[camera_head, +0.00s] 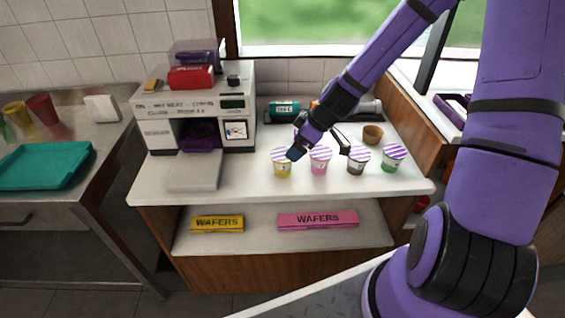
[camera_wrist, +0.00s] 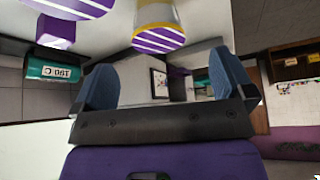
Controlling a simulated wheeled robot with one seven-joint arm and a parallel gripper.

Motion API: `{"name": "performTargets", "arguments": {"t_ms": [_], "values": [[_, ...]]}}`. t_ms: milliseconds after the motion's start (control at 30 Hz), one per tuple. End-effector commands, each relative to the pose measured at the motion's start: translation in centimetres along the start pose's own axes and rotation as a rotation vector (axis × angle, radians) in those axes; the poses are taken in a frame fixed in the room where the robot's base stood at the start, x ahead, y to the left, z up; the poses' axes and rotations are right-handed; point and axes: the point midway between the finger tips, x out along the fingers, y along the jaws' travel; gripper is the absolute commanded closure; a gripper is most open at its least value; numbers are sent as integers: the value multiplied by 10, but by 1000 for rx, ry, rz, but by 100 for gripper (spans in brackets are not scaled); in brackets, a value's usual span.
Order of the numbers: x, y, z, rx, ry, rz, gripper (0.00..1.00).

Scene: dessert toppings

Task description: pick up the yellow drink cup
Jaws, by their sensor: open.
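The yellow drink cup (camera_head: 282,170) stands upright on the white counter, at the left end of a row of cups with purple-and-white striped lids. My gripper (camera_head: 318,148) is above the row, with one blue finger just up and right of the yellow cup's lid, covering part of it. In the wrist view my gripper (camera_wrist: 166,82) shows two blue fingers spread apart with nothing between them. A yellow cup (camera_wrist: 154,14) with a striped lid is beyond the fingertips there, cut off by the top edge. I cannot tell whether a finger touches it.
Right of it stand a pink cup (camera_head: 319,162), a brown cup (camera_head: 356,163) and a green cup (camera_head: 393,158). A small brown bowl (camera_head: 373,133) and a teal canister (camera_head: 284,110) are behind. A white machine (camera_head: 198,118) stands left. Counter in front of the cups is clear.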

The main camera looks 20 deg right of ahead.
Motion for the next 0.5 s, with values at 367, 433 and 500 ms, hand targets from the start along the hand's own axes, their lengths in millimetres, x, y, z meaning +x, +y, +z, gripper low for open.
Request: {"name": "performTargets", "arguments": {"t_ms": [367, 433, 500], "values": [[41, 0, 0, 1, -2, -2, 0], [44, 0, 0, 1, -2, -1, 0], [46, 0, 0, 1, -2, -1, 0]]}}
